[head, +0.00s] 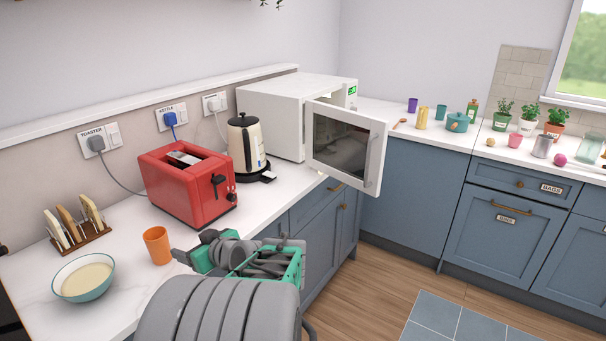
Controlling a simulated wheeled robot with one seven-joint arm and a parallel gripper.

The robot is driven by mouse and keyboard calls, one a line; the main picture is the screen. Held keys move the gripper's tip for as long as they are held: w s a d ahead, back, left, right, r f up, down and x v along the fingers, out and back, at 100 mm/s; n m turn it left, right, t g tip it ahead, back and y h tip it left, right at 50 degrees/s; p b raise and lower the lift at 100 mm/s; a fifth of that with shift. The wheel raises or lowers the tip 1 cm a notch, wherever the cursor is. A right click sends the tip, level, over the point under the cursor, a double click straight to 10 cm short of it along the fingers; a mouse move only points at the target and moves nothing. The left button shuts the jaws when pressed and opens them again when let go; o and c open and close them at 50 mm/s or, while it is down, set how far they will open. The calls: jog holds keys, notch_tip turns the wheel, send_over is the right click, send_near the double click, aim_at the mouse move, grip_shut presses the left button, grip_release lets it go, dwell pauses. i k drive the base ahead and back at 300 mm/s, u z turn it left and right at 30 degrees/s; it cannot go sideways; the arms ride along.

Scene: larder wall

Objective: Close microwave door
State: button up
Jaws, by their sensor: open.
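The white microwave (285,105) stands on the counter in the back corner, with a small green display at its right front. Its door (345,148) is open. It swings out past the counter's front edge, with a dark window and a pale vertical handle (375,160) at its free right edge. My gripper (180,258) is at the lower middle, in front of the red toaster, well to the left of and nearer than the door. It touches neither the door nor its handle. It is open; its fingers are small and partly hidden by my arm.
A red toaster (187,185) and a cream kettle (247,145) stand left of the microwave. An orange cup (157,245), a bowl (83,277) and a toast rack (78,225) are near left. Pots and plants line the right counter.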

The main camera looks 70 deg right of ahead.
aim_at(340, 143)
jog(key=z, duration=2.55)
